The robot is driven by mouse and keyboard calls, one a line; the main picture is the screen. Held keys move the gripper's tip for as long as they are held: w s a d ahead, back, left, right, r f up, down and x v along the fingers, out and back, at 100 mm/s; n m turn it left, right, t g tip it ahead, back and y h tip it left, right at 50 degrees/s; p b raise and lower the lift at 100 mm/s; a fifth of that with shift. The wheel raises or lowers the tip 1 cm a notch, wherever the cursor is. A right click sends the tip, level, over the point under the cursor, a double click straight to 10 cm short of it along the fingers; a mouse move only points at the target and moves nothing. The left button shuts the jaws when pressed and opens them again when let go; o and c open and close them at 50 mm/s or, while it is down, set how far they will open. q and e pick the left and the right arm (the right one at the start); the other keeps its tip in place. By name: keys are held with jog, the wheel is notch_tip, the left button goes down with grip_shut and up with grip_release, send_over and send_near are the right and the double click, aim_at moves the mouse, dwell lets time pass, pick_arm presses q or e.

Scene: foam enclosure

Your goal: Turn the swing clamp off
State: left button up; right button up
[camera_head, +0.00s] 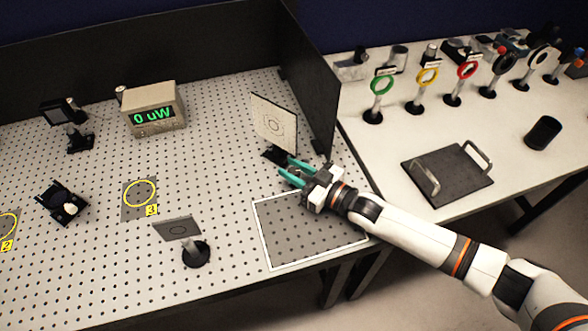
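I cannot tell for sure which part is the swing clamp. A dark base or clamp (274,155) sits under the white target plate (273,125) on the perforated table. My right gripper (285,167) reaches in from the right, with its two teal fingers spread apart and pointing left. The fingertips are beside the dark base; I cannot tell whether they touch it. Nothing shows between the fingers. Another dark mount with a white knob (64,204) sits at the left. My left gripper is not in view.
A power meter (153,109) reads 0 uW. A grey plate on a post (179,229) stands at front centre. Black panels (311,88) wall the back and right. A white-outlined area (305,235) is bare. Colored ring holders and a handled tray (452,178) occupy the right table.

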jog(key=shift+w+f+n+g+y+b, duration=0.1)
jog(key=shift+n+g+y+b, duration=0.5)
jog(key=shift+n+g+b, duration=0.65)
jog(key=shift+n+g+y+b, duration=0.35)
jog(key=shift+g+y+b, duration=0.15)
jog(key=shift+g+b, duration=0.5)
jog(key=o, duration=0.7)
jog(key=b+v, duration=0.1)
jog(key=v, duration=1.1)
jog(key=shift+d+b, duration=0.1)
jog(key=shift+b, duration=0.3)
